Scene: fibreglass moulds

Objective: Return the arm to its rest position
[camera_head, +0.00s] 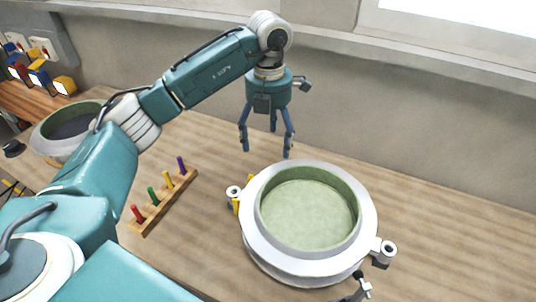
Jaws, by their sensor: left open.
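My left arm (208,68) comes in from the left and reaches across the wooden table. My left gripper (266,143) hangs from it, pointing down, with its blue fingers spread. It is open with nothing between the fingers. It is above the table, behind a round white mould (272,259) with a green inside, and apart from it. My right gripper is not in view.
A wooden rack (166,203) with several coloured pegs stands left of the mould. A second round mould (50,145) sits at the far left, partly behind my arm. A wall runs along the back. The table right of the mould is clear.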

